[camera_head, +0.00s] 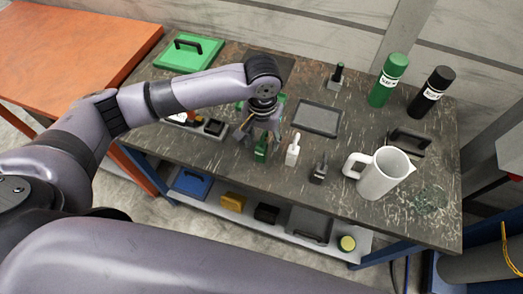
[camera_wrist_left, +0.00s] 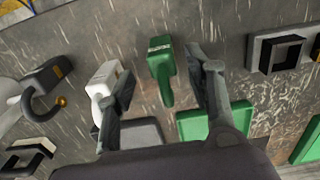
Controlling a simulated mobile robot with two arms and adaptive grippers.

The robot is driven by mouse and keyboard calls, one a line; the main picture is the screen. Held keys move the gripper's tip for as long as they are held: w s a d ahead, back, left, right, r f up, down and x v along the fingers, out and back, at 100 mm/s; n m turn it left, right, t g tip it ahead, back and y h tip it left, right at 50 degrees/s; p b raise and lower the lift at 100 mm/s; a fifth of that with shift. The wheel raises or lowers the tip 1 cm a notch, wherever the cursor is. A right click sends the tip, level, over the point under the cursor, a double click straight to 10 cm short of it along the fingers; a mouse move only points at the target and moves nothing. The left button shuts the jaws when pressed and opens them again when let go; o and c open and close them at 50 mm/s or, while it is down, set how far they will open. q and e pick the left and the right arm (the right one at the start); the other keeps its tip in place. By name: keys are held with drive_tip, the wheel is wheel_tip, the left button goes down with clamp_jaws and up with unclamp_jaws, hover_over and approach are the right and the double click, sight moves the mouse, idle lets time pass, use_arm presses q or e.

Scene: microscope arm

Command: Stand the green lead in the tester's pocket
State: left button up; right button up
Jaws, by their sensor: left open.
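The green lead (camera_head: 261,150) lies on the dark worktop below my left gripper (camera_head: 260,128). In the left wrist view the green lead (camera_wrist_left: 161,67) shows between the two spread fingers of the left gripper (camera_wrist_left: 160,72), which is open and empty. A dark square-rimmed pocket (camera_head: 214,128), apparently the tester's, is left of the lead in the head view. The pocket (camera_wrist_left: 278,53) shows right of the lead in the left wrist view. The pocket's inside looks empty. My right gripper is out of view.
A white lead (camera_head: 293,151) and a black lead (camera_head: 318,170) are right of the green one. A grey tray (camera_head: 317,118) and a green tray (camera_wrist_left: 190,125) lie behind. A white jug (camera_head: 383,174), a green bottle (camera_head: 388,80) and a black bottle (camera_head: 431,92) stand at right.

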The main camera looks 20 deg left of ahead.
sight(261, 145)
use_arm(q)
wheel_tip(261, 145, down, 4)
drive_tip(key=shift+a+f+p, duration=0.1)
drive_tip(key=shift+a+p, duration=0.05)
drive_tip(key=shift+p, duration=0.3)
drive_tip(key=shift+c, duration=0.3)
clamp_jaws()
